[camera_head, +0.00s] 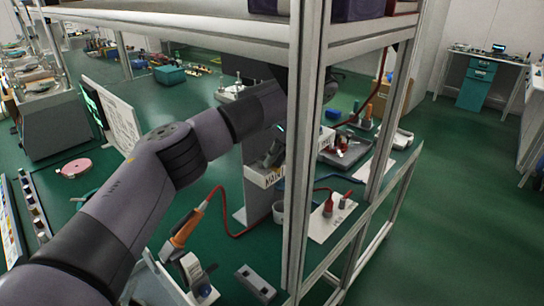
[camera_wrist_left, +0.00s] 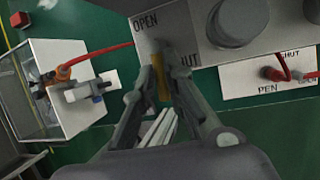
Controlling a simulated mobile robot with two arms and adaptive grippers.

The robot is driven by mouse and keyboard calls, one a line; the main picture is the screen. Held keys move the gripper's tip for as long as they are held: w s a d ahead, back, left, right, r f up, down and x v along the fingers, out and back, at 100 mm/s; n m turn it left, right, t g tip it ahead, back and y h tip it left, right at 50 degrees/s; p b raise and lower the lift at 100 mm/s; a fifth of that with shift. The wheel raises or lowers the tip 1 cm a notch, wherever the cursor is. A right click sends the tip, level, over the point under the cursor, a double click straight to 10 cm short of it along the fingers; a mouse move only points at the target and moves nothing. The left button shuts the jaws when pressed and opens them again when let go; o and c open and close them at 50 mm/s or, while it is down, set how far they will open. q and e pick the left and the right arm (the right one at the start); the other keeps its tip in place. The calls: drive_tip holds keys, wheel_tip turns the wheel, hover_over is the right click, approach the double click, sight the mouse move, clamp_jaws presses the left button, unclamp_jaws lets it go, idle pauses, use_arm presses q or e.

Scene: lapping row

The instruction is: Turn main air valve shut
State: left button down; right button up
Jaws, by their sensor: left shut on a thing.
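My left arm reaches in behind the metal post in the head view. My left gripper (camera_head: 273,152) points down there beside a pale box with a partly hidden label starting with "MAIN" (camera_head: 262,179). In the left wrist view the left gripper (camera_wrist_left: 166,76) is shut on a yellow valve handle (camera_wrist_left: 160,78). The handle stands in front of a grey panel (camera_wrist_left: 172,20) marked OPEN, with part of SHUT showing beside the right finger. The fingers hide part of the handle, so its exact angle is hard to tell. My right gripper is not in view.
A frame post (camera_head: 303,120) and an overhead beam stand close to my arm. A white plate with a red fitting (camera_head: 328,208) lies to the right. An orange-handled tool (camera_head: 187,228) with a red hose is at lower left. The green floor at right is clear.

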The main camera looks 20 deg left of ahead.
use_arm(q)
drive_tip(key=shift+w+r+n, duration=0.1)
drive_tip(key=shift+w+n, duration=0.05)
drive_tip(key=shift+n, duration=0.25)
drive_tip(key=c, duration=1.7)
unclamp_jaws()
drive_tip(key=shift+o, duration=0.2)
